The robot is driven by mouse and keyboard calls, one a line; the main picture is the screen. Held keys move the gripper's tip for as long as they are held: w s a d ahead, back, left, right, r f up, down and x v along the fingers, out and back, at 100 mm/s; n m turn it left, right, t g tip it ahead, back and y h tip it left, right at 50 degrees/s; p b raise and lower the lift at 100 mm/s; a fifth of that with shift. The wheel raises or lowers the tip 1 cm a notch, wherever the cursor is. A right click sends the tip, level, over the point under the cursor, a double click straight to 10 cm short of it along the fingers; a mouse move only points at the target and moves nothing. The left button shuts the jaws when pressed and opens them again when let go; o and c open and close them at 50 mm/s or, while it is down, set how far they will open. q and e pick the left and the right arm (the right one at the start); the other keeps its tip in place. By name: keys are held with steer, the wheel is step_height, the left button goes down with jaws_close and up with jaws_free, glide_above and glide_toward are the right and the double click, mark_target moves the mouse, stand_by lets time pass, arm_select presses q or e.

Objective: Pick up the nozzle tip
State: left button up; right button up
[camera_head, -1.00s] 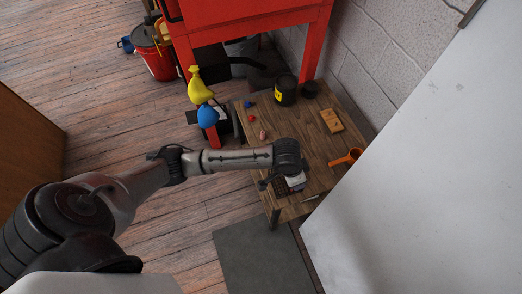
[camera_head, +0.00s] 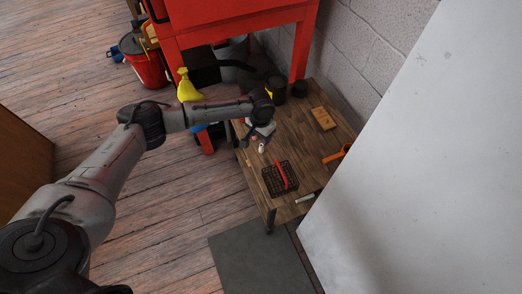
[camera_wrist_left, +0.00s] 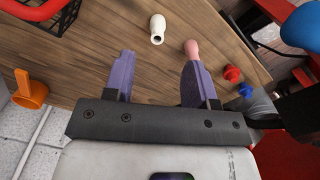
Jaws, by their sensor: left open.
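My left gripper (camera_head: 254,140) is open and empty over the wooden table; its two purple fingers also show in the left wrist view (camera_wrist_left: 158,66). A small white, bottle-shaped piece with a dark opening (camera_wrist_left: 157,29) lies ahead of the gap between the fingertips. A small pink piece (camera_wrist_left: 192,47) lies by the right fingertip; I cannot tell whether they touch. A red piece (camera_wrist_left: 232,74) and a blue piece (camera_wrist_left: 246,90) lie to the right of the fingers. I cannot tell for sure which of these is the nozzle tip. My right gripper is not in view.
A black wire basket with a red handle (camera_head: 266,178) stands on the table (camera_head: 300,140).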

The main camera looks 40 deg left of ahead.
mark_target(261, 147)
arm_select(q)
steer(key=shift+f+b, duration=0.55)
steer(key=shift+f, duration=1.15)
step_height(261, 147, down, 5)
steer(key=b, duration=0.4)
steer(key=shift+d, duration=0.15)
steer(key=shift+c, duration=0.3)
steer(key=shift+c, duration=0.7)
jaws_close()
